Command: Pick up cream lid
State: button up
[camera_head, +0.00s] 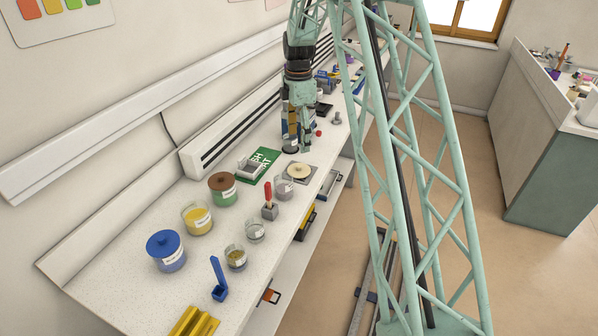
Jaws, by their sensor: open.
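The cream lid (298,171) is a small round disc with a knob on top. It lies on a grey square plate (311,175) near the front edge of the white bench. My gripper (291,148) points down over the bench, a little beyond the lid in the picture. It looks empty and apart from the lid, though the fingers are small and hard to make out. An open glass jar with grey contents (284,188) stands just in front of the plate.
A red-handled tool (268,195) stands upright near the grey jar. A green board (262,162) lies left of my gripper.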

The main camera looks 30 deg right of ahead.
send_over(299, 166)
jog(key=shift+a+f, duration=0.15)
jog(key=shift+f, duration=4)
jog(key=shift+f, duration=2.55)
jog(key=c, duration=0.8)
